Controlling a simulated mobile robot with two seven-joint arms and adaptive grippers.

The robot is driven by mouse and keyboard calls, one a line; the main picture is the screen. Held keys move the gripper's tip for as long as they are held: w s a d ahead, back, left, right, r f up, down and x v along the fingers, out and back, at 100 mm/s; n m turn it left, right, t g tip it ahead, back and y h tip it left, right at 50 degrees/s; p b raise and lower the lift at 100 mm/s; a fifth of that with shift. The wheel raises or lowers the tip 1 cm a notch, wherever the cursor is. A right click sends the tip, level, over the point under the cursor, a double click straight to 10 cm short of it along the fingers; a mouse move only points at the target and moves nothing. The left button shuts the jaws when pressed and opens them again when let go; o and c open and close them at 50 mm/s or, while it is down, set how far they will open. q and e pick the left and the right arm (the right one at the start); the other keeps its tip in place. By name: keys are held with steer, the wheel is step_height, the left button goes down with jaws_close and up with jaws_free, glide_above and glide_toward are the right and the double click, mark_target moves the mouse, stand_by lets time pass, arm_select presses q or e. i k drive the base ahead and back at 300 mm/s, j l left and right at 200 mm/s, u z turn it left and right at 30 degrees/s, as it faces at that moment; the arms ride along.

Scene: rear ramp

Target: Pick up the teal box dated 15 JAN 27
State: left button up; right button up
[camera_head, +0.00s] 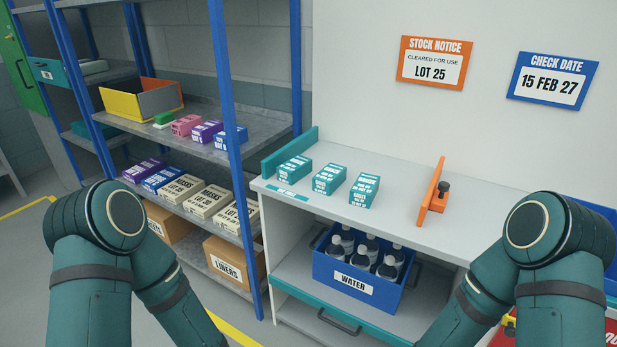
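Three white-and-teal boxes stand in a row on the grey counter (400,222): a left box (294,170), a middle box (330,179) and a right box (364,191). Their printed dates are too small to read surely, so I cannot tell which one is dated 15 JAN 27. A teal label strip lies on the counter's front edge below them. Both my arms show only as bent links at the lower left and lower right. Neither gripper is in view.
A teal ledge (290,152) stands left of the boxes, and an orange upright plate with a black knob (432,192) stands to their right. A blue crate of bottles (357,284) sits below. A blue-post shelf (232,120) holds other boxes at left. Wall signs read LOT 25 and 15 FEB 27.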

mark_target(297, 168)
steer(key=i+j, duration=0.25)
steer(key=j, duration=0.15)
steer(key=i+j, duration=0.25)
steer(key=i+j+z, duration=0.35)
steer(key=j, duration=0.2)
steer(key=j+z, duration=0.15)
steer(key=j, duration=0.15)
